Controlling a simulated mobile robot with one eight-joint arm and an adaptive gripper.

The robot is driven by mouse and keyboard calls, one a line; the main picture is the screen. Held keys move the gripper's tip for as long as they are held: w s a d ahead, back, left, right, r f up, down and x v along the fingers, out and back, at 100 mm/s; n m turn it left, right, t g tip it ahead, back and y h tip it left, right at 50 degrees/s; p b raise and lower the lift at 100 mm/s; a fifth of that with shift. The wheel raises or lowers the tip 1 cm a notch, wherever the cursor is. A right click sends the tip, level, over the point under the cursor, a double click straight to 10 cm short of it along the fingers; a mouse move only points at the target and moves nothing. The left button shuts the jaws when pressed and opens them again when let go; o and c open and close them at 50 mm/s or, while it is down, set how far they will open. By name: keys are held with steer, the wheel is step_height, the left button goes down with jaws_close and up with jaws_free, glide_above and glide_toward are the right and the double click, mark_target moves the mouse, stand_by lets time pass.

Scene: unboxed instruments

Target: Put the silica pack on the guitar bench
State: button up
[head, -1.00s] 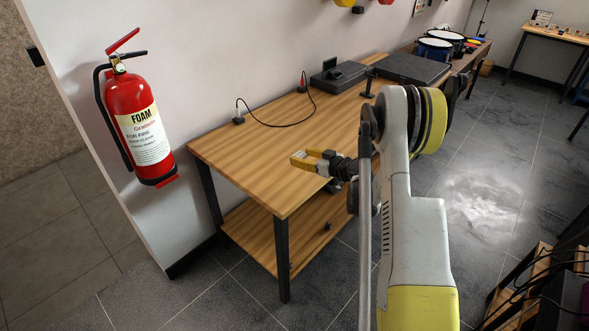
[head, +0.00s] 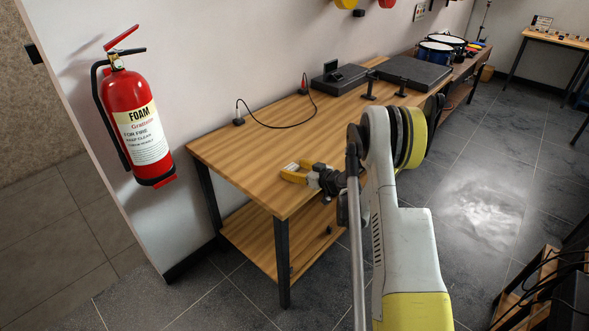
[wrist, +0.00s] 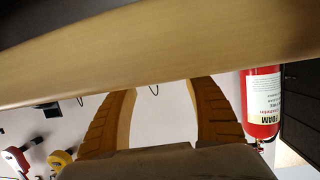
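I cannot pick out a silica pack in either view. A wooden bench (head: 235,158) with dark legs and a lower shelf stands along the wall in the head view. The frames do not show whether it is the guitar bench. My gripper (head: 287,172), with yellow fingers, is at the near part of this bench top; its exact height is hard to tell. In the wrist view my gripper (wrist: 161,92) has its fingers spread apart, with only pale wall and a bit of cable seen between them. A wooden edge (wrist: 150,60) crosses that upside-down view.
A flat black case (head: 412,75) and a small dark device (head: 330,80) lie farther along the bench. A black cable (head: 285,125) runs near the wall. Blue drums (head: 436,50) stand beyond. A fire extinguisher (head: 140,125) hangs left.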

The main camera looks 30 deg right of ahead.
steer(key=shift+o, duration=0.3)
steer(key=shift+r, duration=0.1)
steer(key=shift+s+r, duration=0.15)
steer(key=shift+r, duration=0.05)
steer(key=p+v, duration=0.1)
steer(key=v, duration=1)
steer(key=shift+f, duration=0.15)
steer(key=shift+s, duration=0.2)
steer(key=s+a+r+m+g, duration=0.1)
steer(key=s+a+r+g, duration=0.2)
steer(key=a+r, duration=0.55)
steer(key=s+a+r+g, duration=0.2)
steer(key=s+a+r, duration=0.2)
steer(key=a+r, duration=0.4)
steer(key=s+a+r+m+g+h, duration=0.1)
steer(key=s+a, duration=0.3)
steer(key=s, duration=0.6)
steer(key=s+a+r+m+g+h, duration=0.1)
steer(key=s+a, duration=0.3)
steer(key=s, duration=0.7)
steer(key=shift+h, duration=0.9)
